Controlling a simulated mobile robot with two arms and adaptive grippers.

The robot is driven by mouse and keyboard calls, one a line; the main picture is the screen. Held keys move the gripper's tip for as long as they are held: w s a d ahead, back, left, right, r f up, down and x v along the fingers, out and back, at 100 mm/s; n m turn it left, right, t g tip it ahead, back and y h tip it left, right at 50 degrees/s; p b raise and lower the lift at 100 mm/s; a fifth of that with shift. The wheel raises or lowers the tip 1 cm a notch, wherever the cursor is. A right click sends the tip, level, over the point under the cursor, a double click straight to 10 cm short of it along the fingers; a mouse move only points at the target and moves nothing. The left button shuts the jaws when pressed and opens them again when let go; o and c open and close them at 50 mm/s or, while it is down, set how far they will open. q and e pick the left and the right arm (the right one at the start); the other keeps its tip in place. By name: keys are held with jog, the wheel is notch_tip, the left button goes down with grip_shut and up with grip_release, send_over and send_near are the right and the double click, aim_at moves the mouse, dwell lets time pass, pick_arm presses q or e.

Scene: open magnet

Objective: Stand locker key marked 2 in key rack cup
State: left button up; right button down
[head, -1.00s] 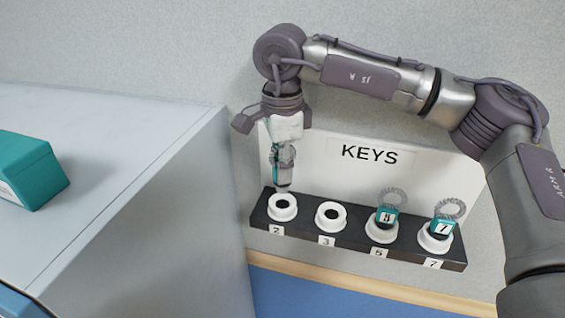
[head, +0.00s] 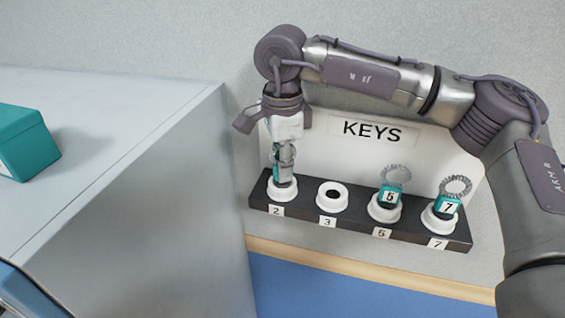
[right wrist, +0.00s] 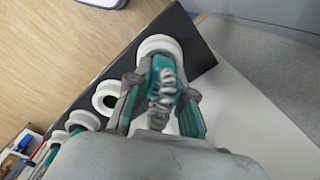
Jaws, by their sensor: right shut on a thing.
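The key rack (head: 355,224) is a dark bar with white cups below a KEYS board. My right gripper (head: 284,176) points down over the cup labelled 2 (head: 283,194). It is shut on a teal-tagged key with a grey coiled ring; the key (right wrist: 163,80) shows best between the fingers in the right wrist view, over a white cup (right wrist: 155,44). The key's lower end reaches the cup's mouth; how deep it sits is hidden, and its number is not readable. My left gripper is out of view.
The cup labelled 3 (head: 332,196) is empty. Keys marked 5 (head: 389,197) and 7 (head: 447,207) stand in the cups labelled 5 and 7. A grey cabinet (head: 150,170) with a teal box (head: 30,145) on it stands at left.

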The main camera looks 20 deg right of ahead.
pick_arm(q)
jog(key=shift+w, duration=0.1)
pick_arm(e)
jog(key=c, duration=1.2)
grip_release()
jog(key=shift+o, duration=1.3)
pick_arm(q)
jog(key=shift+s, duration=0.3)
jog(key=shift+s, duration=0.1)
pick_arm(e)
notch_tip(320, 180, up, 12)
jog(key=shift+f, duration=0.1)
